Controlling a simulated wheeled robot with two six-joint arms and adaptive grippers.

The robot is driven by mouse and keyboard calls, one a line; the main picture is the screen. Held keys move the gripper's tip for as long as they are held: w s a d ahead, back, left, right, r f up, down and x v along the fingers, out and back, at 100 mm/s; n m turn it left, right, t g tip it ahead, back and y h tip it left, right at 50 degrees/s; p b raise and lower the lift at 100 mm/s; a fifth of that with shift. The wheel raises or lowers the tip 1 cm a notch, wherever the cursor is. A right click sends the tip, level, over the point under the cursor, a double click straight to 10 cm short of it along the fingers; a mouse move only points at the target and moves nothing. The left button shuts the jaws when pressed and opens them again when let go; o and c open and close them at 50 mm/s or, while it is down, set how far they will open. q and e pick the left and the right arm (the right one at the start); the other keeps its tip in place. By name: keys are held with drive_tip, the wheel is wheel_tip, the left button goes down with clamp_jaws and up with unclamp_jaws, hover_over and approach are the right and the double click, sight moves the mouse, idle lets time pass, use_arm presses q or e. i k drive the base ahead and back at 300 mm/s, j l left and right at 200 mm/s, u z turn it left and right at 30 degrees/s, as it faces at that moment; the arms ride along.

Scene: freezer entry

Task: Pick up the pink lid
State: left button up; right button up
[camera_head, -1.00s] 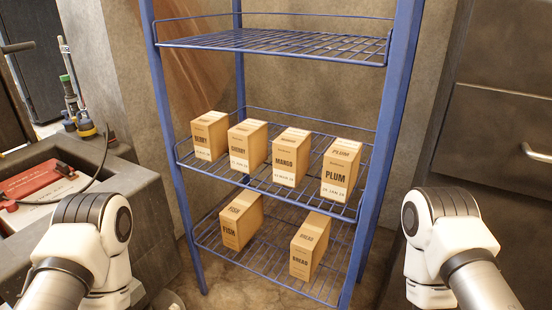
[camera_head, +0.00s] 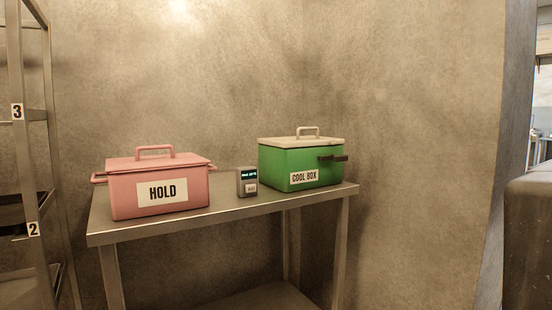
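The pink lid (camera_head: 160,162) rests on top of a pink box (camera_head: 125,196) with a white HOLD label. The lid has a raised pink handle (camera_head: 154,149) in its middle. The box stands on the left part of a metal table (camera_head: 235,213). Neither of my grippers shows in the head view now.
A green COOL BOX (camera_head: 278,165) with a pale lid (camera_head: 302,142) and a dark side handle stands at the table's right end. A small grey display device (camera_head: 247,188) stands between the boxes. A numbered metal rack (camera_head: 35,115) is at the left edge.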

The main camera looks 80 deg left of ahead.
sight(137, 162)
drive_tip(key=u, duration=3.45)
